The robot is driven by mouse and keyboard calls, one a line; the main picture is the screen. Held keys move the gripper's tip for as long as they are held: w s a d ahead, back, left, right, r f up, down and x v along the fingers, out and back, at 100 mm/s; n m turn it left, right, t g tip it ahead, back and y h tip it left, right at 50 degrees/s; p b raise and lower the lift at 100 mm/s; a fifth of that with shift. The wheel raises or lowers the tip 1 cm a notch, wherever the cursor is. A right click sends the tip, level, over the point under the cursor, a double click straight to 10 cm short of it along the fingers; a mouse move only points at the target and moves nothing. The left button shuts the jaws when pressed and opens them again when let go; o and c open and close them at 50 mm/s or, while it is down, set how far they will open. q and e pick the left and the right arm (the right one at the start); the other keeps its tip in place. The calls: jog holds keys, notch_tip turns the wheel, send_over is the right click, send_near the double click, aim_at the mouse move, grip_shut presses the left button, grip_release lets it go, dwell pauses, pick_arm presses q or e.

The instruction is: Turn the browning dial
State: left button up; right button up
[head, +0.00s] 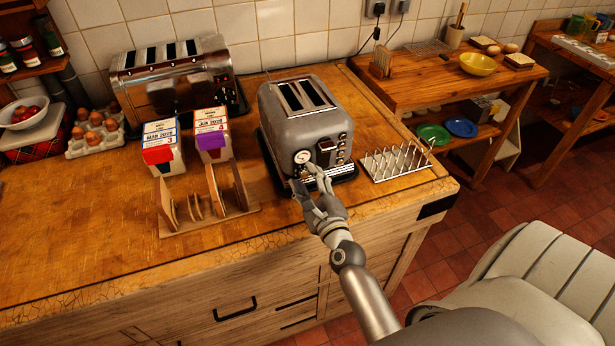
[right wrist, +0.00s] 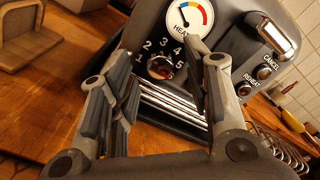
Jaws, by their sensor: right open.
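The grey toaster (head: 290,115) stands on the wooden counter, and its front also shows in the right wrist view (right wrist: 225,48). My right gripper (head: 309,180) is at the toaster's front and covers the dial in the head view. In the right wrist view, the open fingers (right wrist: 160,58) stand on either side of the dial with a gap around it. I cannot tell how deep they reach. My left gripper is not in view.
A toast rack (head: 395,162) stands just right of the toaster. A wooden rack (head: 210,212) and two cartons (head: 165,145) stand to its left. A chrome toaster (head: 170,80) is behind. CANCEL and REHEAT buttons (right wrist: 265,72) sit right of the dial. The counter's front left is clear.

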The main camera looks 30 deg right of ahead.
jog(key=shift+w+d, duration=0.1)
jog(key=shift+w, duration=0.25)
jog(key=shift+c, duration=0.3)
grip_shut()
jog(key=shift+n, duration=0.3)
jog(key=n+p, duration=0.2)
jog(key=n, duration=0.2)
jog(key=shift+r, duration=0.1)
jog(key=n+p, duration=0.1)
jog(key=n, duration=0.3)
jog(key=shift+n+p, duration=0.35)
jog(key=shift+n, duration=0.05)
jog(key=n+p, duration=0.1)
jog(key=n, duration=0.3)
jog(key=shift+p, duration=0.35)
jog(key=shift+n+p, duration=0.65)
jog(key=shift+n, duration=1.55)
